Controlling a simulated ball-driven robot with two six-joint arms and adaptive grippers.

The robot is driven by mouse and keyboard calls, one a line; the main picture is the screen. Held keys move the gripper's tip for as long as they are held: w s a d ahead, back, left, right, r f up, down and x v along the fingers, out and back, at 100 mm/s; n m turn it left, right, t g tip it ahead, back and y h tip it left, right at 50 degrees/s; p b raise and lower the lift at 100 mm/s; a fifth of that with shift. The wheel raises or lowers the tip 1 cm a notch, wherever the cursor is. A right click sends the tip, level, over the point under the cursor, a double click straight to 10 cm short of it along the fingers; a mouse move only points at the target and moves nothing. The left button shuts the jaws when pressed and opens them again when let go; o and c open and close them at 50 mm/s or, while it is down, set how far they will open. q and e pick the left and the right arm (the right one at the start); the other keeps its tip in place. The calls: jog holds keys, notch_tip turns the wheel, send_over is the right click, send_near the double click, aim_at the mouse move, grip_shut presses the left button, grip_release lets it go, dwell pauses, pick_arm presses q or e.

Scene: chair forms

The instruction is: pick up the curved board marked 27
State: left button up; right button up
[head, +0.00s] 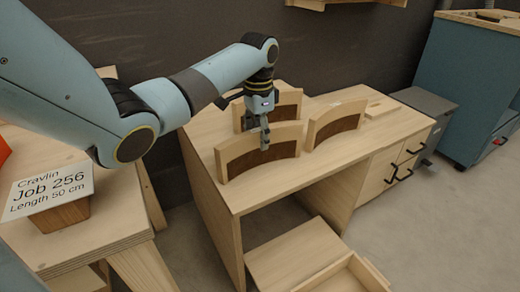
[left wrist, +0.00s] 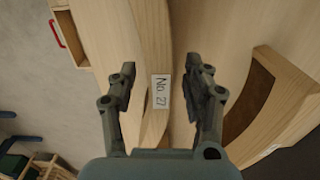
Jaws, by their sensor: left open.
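The curved board marked 27 (left wrist: 155,35) is pale wood, and its "No. 27" label shows between my fingers in the left wrist view. It appears to be the front board (head: 240,163) standing on edge on the desk in the head view. My left gripper (left wrist: 160,75) is open, with one finger on each side of the board's top edge. In the head view the left gripper (head: 265,138) points down at this board and covers part of it. Whether the fingers touch the wood I cannot tell. My right gripper is not in view.
Two similar curved boards stand on the desk (head: 290,180), one behind (head: 289,97) and one to the right (head: 337,122). A job sign (head: 48,190) stands on a bench at left. A teal cabinet (head: 465,80) stands at right.

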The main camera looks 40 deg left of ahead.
pick_arm(q)
notch_tip(320, 180, down, 2)
jog(key=shift+f, duration=0.15)
grip_shut()
dwell(0.3)
